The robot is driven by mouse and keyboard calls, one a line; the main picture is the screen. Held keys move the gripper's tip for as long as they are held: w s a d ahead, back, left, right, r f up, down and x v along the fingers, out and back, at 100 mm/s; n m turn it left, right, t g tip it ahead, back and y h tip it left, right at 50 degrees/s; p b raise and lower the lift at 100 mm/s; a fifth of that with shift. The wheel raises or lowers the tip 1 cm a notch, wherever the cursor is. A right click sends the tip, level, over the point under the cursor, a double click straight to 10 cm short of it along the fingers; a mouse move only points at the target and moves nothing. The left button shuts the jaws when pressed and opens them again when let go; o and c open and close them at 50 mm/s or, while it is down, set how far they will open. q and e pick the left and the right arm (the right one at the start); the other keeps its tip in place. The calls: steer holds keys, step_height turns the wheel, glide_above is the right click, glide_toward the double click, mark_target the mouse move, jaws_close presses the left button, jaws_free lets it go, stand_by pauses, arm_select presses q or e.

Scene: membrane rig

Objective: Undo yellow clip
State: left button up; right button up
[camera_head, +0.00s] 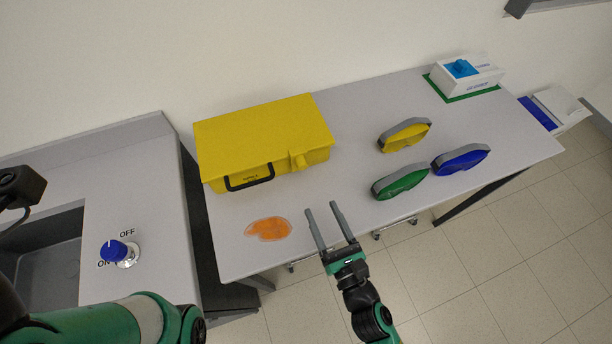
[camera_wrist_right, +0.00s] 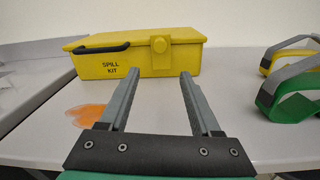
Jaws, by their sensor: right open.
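The yellow clip (camera_head: 299,161) is a latch on the front of the yellow spill kit box (camera_head: 262,127), near the box's right end. The box lid is down. My right gripper (camera_head: 322,212) is open and empty at the table's front edge, apart from the clip. In the right wrist view its fingers (camera_wrist_right: 155,88) point toward the box, with the clip beyond the gap between them. My left gripper is not in view.
An orange spill (camera_head: 268,228) lies on the table (camera_head: 345,120) in front of the box. Yellow (camera_head: 405,135), green (camera_head: 400,183) and blue (camera_head: 461,160) goggles stand to the right. A white tissue box (camera_head: 478,78) sits at the far right. A sink counter with a blue knob (camera_head: 114,250) is left.

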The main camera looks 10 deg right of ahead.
mark_target(303, 169)
steer(key=b+x, duration=0.1)
steer(key=x, duration=1)
steer(key=shift+w, duration=0.2)
jaws_close()
stand_by(0.9)
